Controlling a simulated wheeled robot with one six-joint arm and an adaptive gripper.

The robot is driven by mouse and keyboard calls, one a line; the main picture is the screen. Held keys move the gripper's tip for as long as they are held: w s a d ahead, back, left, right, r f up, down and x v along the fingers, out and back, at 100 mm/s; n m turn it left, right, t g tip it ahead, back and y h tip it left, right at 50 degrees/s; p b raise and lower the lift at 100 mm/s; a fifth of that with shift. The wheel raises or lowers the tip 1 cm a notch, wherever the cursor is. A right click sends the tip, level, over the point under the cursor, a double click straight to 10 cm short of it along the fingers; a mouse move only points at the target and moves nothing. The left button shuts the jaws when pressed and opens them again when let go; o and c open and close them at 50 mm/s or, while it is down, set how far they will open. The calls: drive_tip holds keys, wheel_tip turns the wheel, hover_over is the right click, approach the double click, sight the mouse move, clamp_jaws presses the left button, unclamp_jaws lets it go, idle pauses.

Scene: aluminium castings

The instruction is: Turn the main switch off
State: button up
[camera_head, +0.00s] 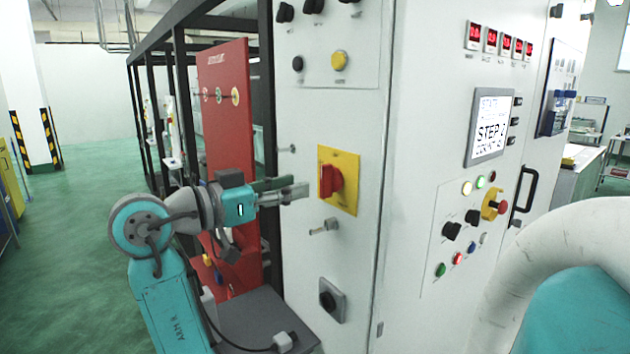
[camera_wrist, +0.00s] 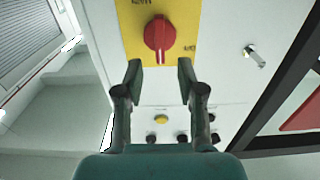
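The main switch is a red rotary knob (camera_head: 330,180) on a yellow plate (camera_head: 350,168), on the side of a white cabinet. In the wrist view the red knob (camera_wrist: 160,36) is ahead of my fingertips, with its white-marked grip bar along the picture's vertical. The yellow plate (camera_wrist: 130,30) shows behind it, with lettering partly cut off. My gripper (camera_head: 305,190) points at the knob from the left in the head view. In the wrist view its two fingers (camera_wrist: 160,78) are apart with nothing between them. They appear short of the knob.
The white cabinet (camera_head: 410,250) has a latch handle (camera_head: 325,228) below the plate and a dark rotary switch (camera_head: 330,300) lower down. Above are black knobs and a yellow button (camera_head: 339,60). A red panel (camera_head: 225,130) and black frame stand behind my arm.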

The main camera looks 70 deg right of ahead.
sight(321, 180)
drive_tip(key=shift+x, duration=3.1)
clamp_jaws()
